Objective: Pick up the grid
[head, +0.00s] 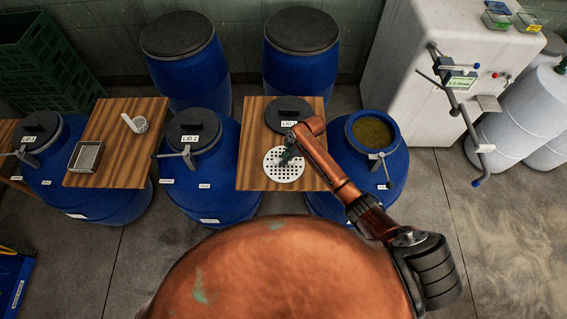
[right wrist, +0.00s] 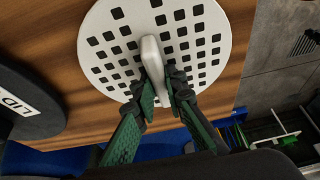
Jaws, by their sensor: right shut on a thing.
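The grid (head: 283,171) is a round white disc full of square holes. In the head view it is at the front of the right wooden board (head: 254,150). In the right wrist view the grid (right wrist: 207,36) fills the upper middle, with a pale upright handle at its centre. My right gripper (head: 288,153) reaches in over the grid. In the right wrist view its two green-and-black fingers (right wrist: 161,92) are shut on the handle from both sides. I cannot tell whether the disc touches the board. My left gripper is not in view.
A black lid (head: 285,110) lies behind the grid on the same board. An open blue barrel (head: 394,178) with brownish contents stands to the right. A lidded blue barrel (head: 222,180) stands to the left. Another board (head: 118,135) holds a metal tray (head: 85,157) and a white ladle (head: 141,124).

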